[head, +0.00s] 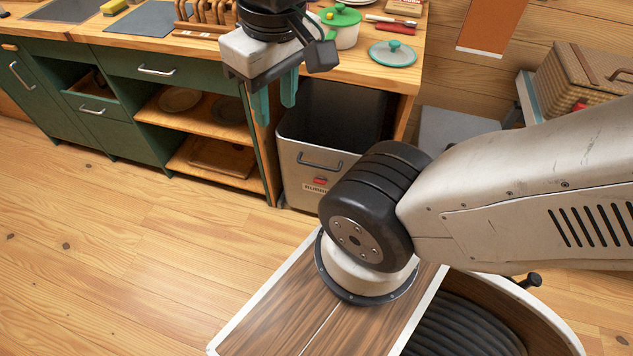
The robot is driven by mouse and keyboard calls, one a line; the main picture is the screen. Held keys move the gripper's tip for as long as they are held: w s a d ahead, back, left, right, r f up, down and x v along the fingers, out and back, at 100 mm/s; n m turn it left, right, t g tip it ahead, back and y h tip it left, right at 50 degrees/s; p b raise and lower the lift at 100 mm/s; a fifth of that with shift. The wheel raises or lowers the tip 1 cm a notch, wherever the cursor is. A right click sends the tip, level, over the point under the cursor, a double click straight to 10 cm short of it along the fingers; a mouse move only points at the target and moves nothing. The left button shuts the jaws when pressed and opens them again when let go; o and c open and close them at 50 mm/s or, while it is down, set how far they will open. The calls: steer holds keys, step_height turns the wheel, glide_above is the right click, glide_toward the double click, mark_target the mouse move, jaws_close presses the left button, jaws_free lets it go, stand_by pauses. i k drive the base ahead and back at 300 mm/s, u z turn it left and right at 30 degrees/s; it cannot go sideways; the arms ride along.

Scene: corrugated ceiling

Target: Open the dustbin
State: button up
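The dustbin (302,165) stands on the floor under the right end of the counter. It is a pale metal box with a dark top (340,112), a dark handle on its front, and a red mark above a partly hidden label. I cannot tell whether the dark top is a lid or an opening. My arm hides its lower right part. My gripper (275,98) points down with two teal fingers apart and nothing between them. It appears above and left of the bin's front in the picture, not visibly touching it.
A green cabinet (60,95) with drawers and open shelves stands left of the bin. The wooden counter (375,72) above holds a green-lidded pot (341,25) and a teal lid (392,53). A wicker basket (585,78) is at right. The floor at left is clear.

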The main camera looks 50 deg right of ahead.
mark_target(330, 125)
steer(key=z, duration=1.25)
steer(key=k, duration=0.45)
steer(key=u, duration=0.25)
steer(key=i, duration=0.4)
steer(key=z, duration=0.05)
